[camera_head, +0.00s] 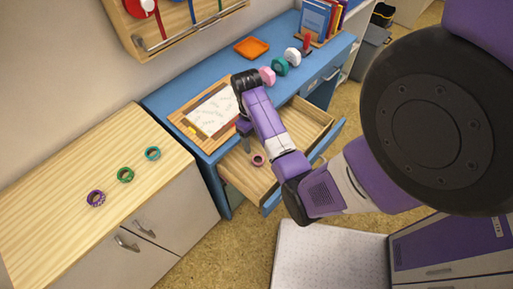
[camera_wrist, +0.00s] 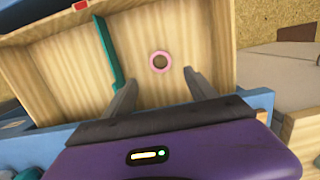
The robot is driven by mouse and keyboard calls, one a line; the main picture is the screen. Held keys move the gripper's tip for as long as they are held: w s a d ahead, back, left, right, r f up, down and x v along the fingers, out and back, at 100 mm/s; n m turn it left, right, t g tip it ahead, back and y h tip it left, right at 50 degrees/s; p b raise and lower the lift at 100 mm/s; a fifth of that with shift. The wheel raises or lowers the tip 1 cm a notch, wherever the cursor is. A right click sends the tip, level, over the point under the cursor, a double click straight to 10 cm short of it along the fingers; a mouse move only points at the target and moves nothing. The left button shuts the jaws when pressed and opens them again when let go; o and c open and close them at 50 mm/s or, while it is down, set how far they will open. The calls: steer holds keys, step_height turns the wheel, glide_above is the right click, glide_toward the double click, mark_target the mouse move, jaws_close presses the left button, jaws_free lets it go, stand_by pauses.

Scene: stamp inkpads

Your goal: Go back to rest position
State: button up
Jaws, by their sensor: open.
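My gripper (camera_head: 246,140) hangs over the open wooden drawer (camera_head: 300,122) of the blue desk (camera_head: 178,88), and its jaws are apart with nothing between them. In the wrist view my gripper (camera_wrist: 162,80) shows two grey fingers spread over the drawer floor. A pink ring (camera_head: 258,159) lies in the drawer. It also shows in the wrist view (camera_wrist: 160,69), lying flat just beyond the fingertips and apart from them.
Purple (camera_head: 96,198), green (camera_head: 125,174) and teal (camera_head: 152,153) rings lie on the wooden cabinet (camera_head: 60,225). The desk top holds a paper board (camera_head: 210,112), several small round items and an orange tray (camera_head: 252,47). A teal divider (camera_wrist: 106,52) stands inside the drawer.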

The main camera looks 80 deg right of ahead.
steer(key=shift+w+r, duration=0.1)
steer(key=shift+r, duration=0.75)
